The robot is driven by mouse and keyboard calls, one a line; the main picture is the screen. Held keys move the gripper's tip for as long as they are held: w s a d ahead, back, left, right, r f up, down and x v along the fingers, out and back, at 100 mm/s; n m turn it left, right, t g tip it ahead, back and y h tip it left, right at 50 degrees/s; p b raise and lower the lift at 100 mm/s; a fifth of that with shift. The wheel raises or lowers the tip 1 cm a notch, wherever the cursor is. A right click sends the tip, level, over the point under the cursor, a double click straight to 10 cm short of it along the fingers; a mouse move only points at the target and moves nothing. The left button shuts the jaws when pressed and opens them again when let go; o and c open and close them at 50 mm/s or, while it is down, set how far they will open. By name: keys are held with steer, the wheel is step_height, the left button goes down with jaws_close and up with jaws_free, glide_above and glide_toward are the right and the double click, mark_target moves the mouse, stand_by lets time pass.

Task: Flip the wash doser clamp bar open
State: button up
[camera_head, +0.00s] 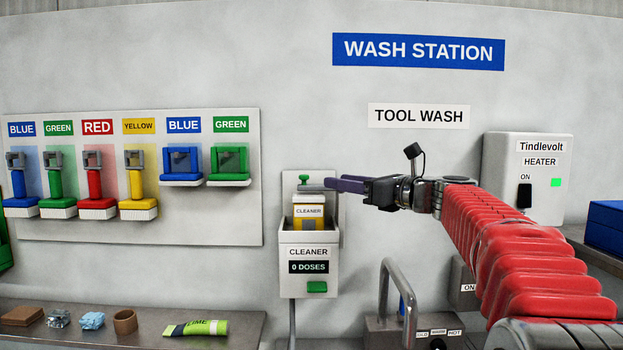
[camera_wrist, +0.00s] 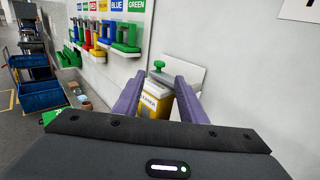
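The wash doser (camera_head: 309,262) hangs on the wall, with a yellow and white cleaner pack (camera_head: 308,222) sitting in its holder. A grey clamp bar (camera_head: 312,188) lies across the top of the pack, below a green knob (camera_head: 304,179). The knob (camera_wrist: 158,66) and pack (camera_wrist: 155,101) also show in the wrist view, framed between my fingers. My gripper (camera_head: 331,184) reaches in from the right, its purple fingertips beside the bar's right end. In the wrist view my gripper (camera_wrist: 160,77) is open, with nothing held. I cannot tell whether a finger touches the bar.
A panel of coloured brushes and scrapers (camera_head: 130,232) hangs left of the doser. A heater box (camera_head: 529,178) is at right. A curved metal tap (camera_head: 386,285) stands below my arm. A shelf (camera_head: 255,323) at lower left holds several small items.

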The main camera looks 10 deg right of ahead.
mark_target(307, 176)
steer(key=x, duration=1)
steer(key=shift+w+a, duration=0.25)
steer(key=shift+w, duration=0.05)
steer(key=shift+c, duration=0.7)
jaws_close()
